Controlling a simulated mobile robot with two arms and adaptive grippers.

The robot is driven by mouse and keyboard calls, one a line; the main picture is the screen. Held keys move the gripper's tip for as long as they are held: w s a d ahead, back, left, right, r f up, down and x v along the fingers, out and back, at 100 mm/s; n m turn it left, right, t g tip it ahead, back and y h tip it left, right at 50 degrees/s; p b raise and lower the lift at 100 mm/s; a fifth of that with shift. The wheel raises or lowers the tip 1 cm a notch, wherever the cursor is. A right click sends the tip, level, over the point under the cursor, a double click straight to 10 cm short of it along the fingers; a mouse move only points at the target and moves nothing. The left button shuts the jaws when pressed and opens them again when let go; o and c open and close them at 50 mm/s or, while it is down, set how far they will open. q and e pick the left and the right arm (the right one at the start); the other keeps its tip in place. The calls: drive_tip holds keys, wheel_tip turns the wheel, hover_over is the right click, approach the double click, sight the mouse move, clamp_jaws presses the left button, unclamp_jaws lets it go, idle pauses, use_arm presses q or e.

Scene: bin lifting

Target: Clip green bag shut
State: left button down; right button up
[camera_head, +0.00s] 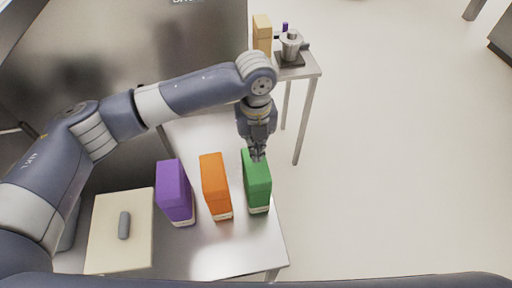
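The green bag (257,188) stands upright, box-like, at the right edge of the metal table. My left gripper (257,157) points down at the top of the green bag, with its fingertips at or just above the bag's upper edge. The fingertips look close together, but they are too small to tell whether they are shut or hold anything. I cannot make out a clip on the bag or in the fingers. My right gripper is not in view.
An orange bag (215,185) and a purple bag (174,190) stand left of the green one. A cream flat-topped thing with a grey handle-like piece (124,225) is at lower left. A tan box (262,35) and a metal device (291,47) stand on the far table.

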sight(256, 164)
use_arm(q)
drive_tip(key=shift+f, duration=0.25)
drive_tip(key=shift+f+b, duration=1)
drive_tip(key=shift+f, duration=1)
wheel_tip(256, 164, up, 5)
drive_tip(key=p, duration=0.5)
drive_tip(key=shift+r+p, duration=0.55)
drive_tip(key=shift+r, duration=0.5)
drive_tip(key=shift+f, duration=0.1)
